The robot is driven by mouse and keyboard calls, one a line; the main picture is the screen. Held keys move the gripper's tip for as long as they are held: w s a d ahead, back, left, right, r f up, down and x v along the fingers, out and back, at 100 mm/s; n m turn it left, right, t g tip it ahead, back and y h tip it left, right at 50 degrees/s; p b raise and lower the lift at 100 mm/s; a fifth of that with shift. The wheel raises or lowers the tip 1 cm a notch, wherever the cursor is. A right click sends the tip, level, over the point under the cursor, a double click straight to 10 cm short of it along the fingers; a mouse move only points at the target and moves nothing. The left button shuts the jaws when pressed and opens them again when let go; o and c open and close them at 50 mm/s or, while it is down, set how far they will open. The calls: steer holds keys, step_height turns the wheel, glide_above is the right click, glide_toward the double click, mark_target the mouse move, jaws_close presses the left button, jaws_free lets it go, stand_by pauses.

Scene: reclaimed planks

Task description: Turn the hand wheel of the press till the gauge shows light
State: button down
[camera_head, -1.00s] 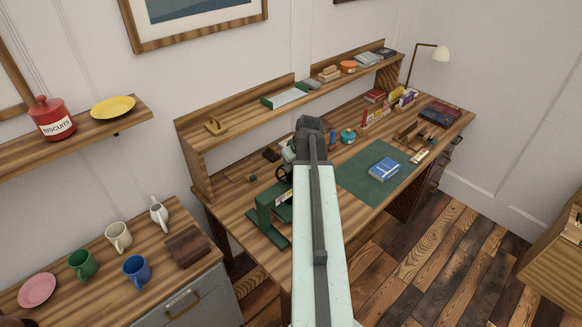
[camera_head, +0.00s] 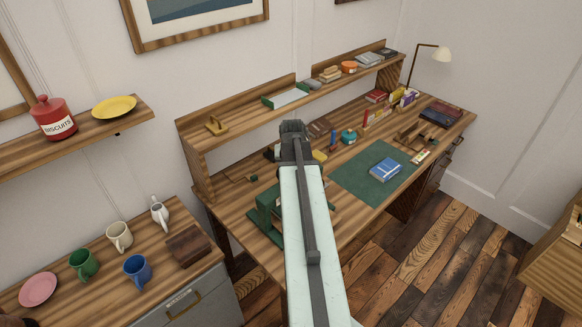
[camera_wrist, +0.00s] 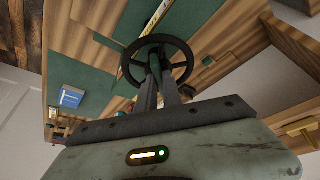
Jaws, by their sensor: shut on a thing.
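The green press (camera_head: 266,212) stands on the desk in the head view, partly hidden behind my arm. Its dark hand wheel (camera_wrist: 157,39) shows in the wrist view as a round rim with spokes; in the head view my arm hides it. My gripper (camera_wrist: 158,68) reaches into the middle of the wheel and is shut on it; I cannot tell whether on hub or spoke. A narrow pale and yellow strip (camera_wrist: 156,16) beyond the wheel may be the gauge, but its pointer cannot be read.
A green mat (camera_head: 350,183) with a blue book (camera_head: 385,169) lies right of the press. A raised shelf (camera_head: 240,112) runs along the desk's back. A wooden block (camera_head: 187,245) and several mugs stand on the cabinet at left.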

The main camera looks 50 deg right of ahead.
steer(key=shift+m, duration=0.6)
steer(key=c, duration=1.5)
jaws_free()
steer(key=p+v, duration=0.7)
steer(key=v, duration=0.1)
steer(key=shift+w+a, duration=0.1)
steer(key=shift+w, duration=0.1)
steer(key=shift+f, duration=0.1)
